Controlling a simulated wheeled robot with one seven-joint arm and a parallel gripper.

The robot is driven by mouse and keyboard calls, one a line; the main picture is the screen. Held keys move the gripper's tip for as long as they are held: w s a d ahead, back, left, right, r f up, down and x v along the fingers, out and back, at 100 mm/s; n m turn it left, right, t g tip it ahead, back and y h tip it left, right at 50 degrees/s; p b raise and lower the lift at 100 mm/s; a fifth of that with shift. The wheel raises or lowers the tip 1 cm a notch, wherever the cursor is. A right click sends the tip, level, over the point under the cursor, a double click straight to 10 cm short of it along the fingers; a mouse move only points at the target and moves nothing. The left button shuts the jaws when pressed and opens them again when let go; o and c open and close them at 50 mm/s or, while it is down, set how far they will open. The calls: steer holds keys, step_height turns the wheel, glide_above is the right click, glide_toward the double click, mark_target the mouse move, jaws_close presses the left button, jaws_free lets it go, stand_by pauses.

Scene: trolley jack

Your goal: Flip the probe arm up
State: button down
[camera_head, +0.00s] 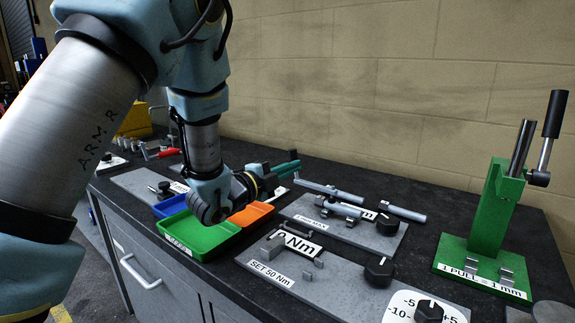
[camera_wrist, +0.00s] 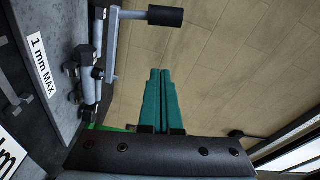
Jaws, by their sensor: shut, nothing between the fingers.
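My gripper (camera_head: 292,166) reaches out over the back of the bench, just behind and left of a grey plate (camera_head: 350,240) with grey bars on it. Its teal fingers show together in the wrist view (camera_wrist: 160,78), shut and empty. Grey rods (camera_head: 330,190) lie low over that plate. In the sideways wrist view, a grey mechanism (camera_wrist: 88,70) stands on a plate labelled "1 mm MAX", beside the fingers and apart from them. A rod with a black end (camera_wrist: 165,16) extends from it. I cannot tell for sure which part is the probe arm.
Green (camera_head: 205,238), orange (camera_head: 252,213) and blue trays lie below my wrist. A "SET 50 Nm" plate (camera_head: 325,285) and a dial (camera_head: 425,308) are in front. A green lever stand (camera_head: 490,215) is at the right. The wall (camera_head: 400,90) is behind.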

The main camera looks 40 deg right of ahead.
steer(key=w+d+p, duration=0.4)
steer(key=d, duration=0.1)
steer(key=shift+w+d+f+p, duration=0.15)
steer(key=shift+d+f+p, duration=0.15)
steer(key=shift+p, duration=0.1)
steer(key=shift+a, duration=0.1)
steer(key=shift+w+a+n+b, duration=0.15)
steer(key=shift+w+n+b, duration=0.4)
steer(key=shift+n+b, duration=0.45)
steer(key=w+a+f+n+t+h+b, duration=0.1)
steer(key=w+f+n+b, duration=0.2)
steer(key=n+b, duration=0.8)
steer(key=w+b, duration=0.2)
steer(key=b, duration=0.1)
steer(key=shift+w+a+f+t, duration=0.25)
steer(key=shift+w+f+t, duration=0.05)
steer(key=shift+w+t, duration=0.1)
